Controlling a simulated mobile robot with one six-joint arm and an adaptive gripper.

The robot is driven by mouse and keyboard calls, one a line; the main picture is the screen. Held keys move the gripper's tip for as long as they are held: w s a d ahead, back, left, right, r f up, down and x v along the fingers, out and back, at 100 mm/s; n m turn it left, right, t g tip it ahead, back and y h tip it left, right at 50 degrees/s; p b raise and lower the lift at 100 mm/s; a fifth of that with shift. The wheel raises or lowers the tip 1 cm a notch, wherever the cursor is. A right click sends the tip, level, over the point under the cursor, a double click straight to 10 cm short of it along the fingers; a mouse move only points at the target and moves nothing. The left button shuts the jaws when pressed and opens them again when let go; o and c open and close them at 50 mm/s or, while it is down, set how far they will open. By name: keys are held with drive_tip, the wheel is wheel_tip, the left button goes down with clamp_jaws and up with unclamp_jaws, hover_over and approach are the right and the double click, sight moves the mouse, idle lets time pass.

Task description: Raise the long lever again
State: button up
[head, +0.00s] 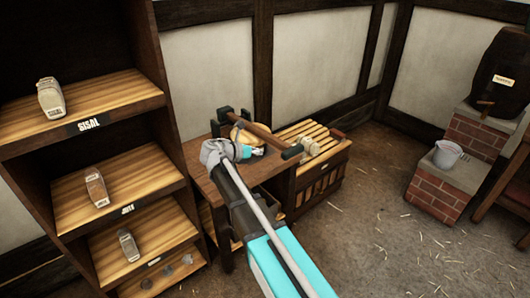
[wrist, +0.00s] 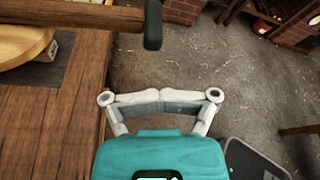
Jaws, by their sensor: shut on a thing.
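The long lever (head: 262,134) is a brown wooden bar with a dark end cap, reaching from a dark mount on the small wooden bench (head: 206,181) toward the front right. In the wrist view the lever (wrist: 70,16) enters from the left and its dark end (wrist: 153,25) stands beyond my fingers. My gripper (wrist: 160,97) has its pale fingers brought together below that end in the picture, with a visible gap between them and the lever. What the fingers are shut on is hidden. In the head view my teal hand is beside the lever; the fingertips cannot be made out.
A round pale wooden piece (head: 240,131) sits on the bench under the lever. A slatted crate (head: 321,178) stands right of the bench. A shelf (head: 110,85) with wrapped bundles is on the left. A bucket (head: 446,154) stands on bricks at right. The straw-strewn floor between is clear.

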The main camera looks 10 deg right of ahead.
drive_tip(key=shift+f, duration=0.2)
drive_tip(key=shift+c, duration=1)
drive_tip(key=shift+f+b, duration=0.2)
drive_tip(key=shift+b, duration=0.1)
clamp_jaws()
wheel_tip(320, 180, down, 10)
drive_tip(key=s+d+m+t+b, duration=0.1)
drive_tip(key=d+m+b, duration=0.1)
drive_tip(key=b, duration=0.8)
drive_tip(key=shift+s+y, duration=0.35)
drive_tip(key=shift+y, duration=0.05)
